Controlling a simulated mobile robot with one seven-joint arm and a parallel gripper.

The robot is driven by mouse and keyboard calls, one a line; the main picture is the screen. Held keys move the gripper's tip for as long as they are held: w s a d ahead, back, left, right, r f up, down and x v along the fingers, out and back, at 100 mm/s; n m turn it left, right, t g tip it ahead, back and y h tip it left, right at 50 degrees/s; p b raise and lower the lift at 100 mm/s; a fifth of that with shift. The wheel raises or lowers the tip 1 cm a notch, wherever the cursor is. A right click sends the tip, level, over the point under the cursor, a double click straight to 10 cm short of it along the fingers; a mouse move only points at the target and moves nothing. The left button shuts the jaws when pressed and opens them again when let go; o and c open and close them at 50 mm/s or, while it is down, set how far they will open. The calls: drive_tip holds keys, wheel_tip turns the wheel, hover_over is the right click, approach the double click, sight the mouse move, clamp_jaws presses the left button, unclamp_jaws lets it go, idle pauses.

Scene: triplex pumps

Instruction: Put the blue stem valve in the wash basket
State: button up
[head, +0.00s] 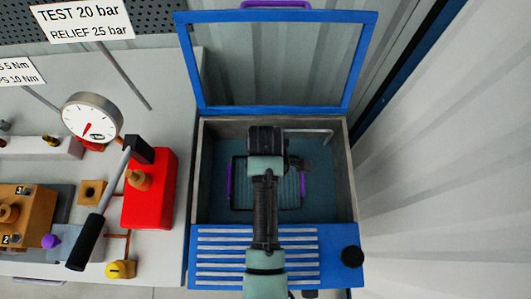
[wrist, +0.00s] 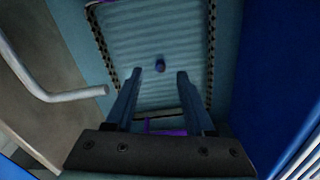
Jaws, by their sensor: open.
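The wash basket (head: 235,190) sits in the open blue washer, a dark mesh tray with purple handles on its left and right. The wrist view shows its ribbed floor (wrist: 135,35) and dark mesh sides. A small dark blue piece (wrist: 160,65), apparently the blue stem valve, is seen against the basket floor, just beyond my fingertips. My gripper (wrist: 160,74) is open above the basket, with a clear gap between its fingers. My arm hides the basket's middle and the valve in the head view.
The washer's blue-framed lid (head: 185,65) stands open at the back. A bent metal pipe (head: 312,131) reaches into the tub and shows in the wrist view (wrist: 70,96). Left are a red pump (head: 152,200) with a black-handled lever (head: 88,235) and a gauge (head: 91,116).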

wheel_tip(320, 180, up, 7)
idle(0.3)
drive_tip(key=shift+r, duration=0.1)
idle(0.4)
